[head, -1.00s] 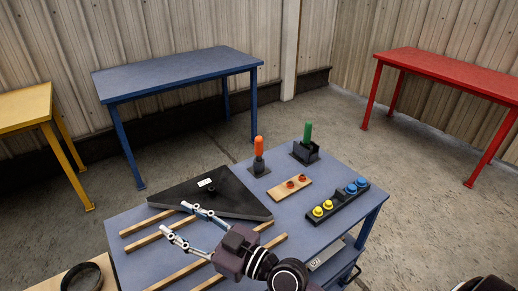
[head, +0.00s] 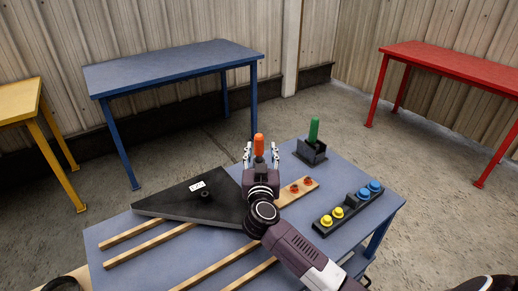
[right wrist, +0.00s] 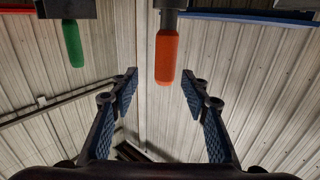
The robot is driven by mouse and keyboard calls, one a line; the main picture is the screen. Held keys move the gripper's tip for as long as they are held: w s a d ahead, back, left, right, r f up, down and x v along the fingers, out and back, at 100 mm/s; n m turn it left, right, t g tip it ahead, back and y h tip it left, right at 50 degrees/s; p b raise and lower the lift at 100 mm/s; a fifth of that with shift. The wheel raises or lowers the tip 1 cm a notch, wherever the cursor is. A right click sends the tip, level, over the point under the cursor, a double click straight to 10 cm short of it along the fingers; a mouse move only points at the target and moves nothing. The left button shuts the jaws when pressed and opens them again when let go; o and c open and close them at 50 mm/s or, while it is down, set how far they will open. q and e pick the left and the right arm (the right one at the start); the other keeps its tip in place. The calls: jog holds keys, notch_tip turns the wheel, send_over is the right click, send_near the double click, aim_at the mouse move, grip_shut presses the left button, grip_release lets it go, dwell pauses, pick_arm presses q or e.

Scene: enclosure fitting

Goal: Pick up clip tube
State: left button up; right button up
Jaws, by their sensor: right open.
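No label marks the clip tube; an upright orange tube (head: 259,143) on a dark stem stands in front of my right gripper (head: 261,152). The gripper is open, with a finger on each side of the orange tube in the head view. In the right wrist view the orange tube (right wrist: 166,55) appears between and beyond the open fingers (right wrist: 160,75), with no visible contact. A green tube (head: 314,130) stands in a black holder at the right, also seen in the right wrist view (right wrist: 73,43). The orange tube's base is hidden by my gripper. My left gripper is not in view.
A black triangular panel (head: 180,205) lies left of my arm, near several wooden strips (head: 150,246). Blue (head: 170,67), red (head: 460,68) and yellow tables stand beyond.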

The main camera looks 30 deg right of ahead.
aim_at(259, 144)
jog(key=x, duration=0.5)
jog(key=shift+w+a+f, duration=0.2)
jog(key=shift+w+f, duration=0.05)
jog(key=shift+w, duration=0.1)
jog(key=shift+r, duration=0.1)
grip_shut()
